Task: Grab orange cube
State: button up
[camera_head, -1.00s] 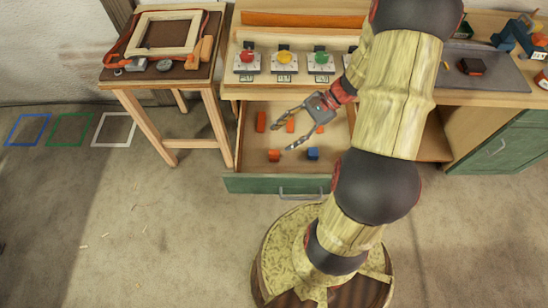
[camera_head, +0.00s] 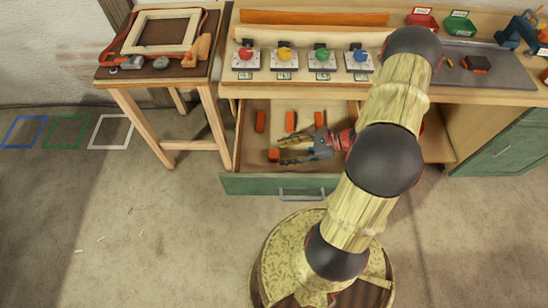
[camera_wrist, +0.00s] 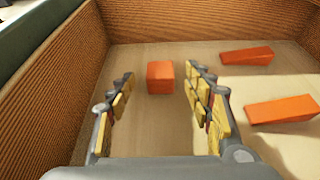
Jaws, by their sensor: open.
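The orange cube (camera_head: 273,155) sits in the open drawer, near its front left corner. In the wrist view the orange cube (camera_wrist: 160,77) lies on the drawer floor, ahead of my fingertips and between their lines, apart from both. My gripper (camera_head: 287,152) is inside the drawer area, pointing left toward the cube. Its fingers are spread and empty, as the wrist view shows (camera_wrist: 158,85). The blue cube seen earlier beside the orange one is hidden in the head view now, behind my gripper.
Orange blocks (camera_head: 260,121) (camera_head: 291,121) lie farther back in the drawer (camera_head: 231,184), and also show at right in the wrist view (camera_wrist: 247,55). Drawer walls (camera_wrist: 60,85) surround my gripper. A bench with several coloured knobs (camera_head: 246,54) stands above; a stool (camera_head: 160,75) stands left.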

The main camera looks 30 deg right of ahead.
aim_at(274, 156)
jog(key=shift+x, duration=1.1)
jog(key=c, duration=0.4)
jog(key=c, duration=0.8)
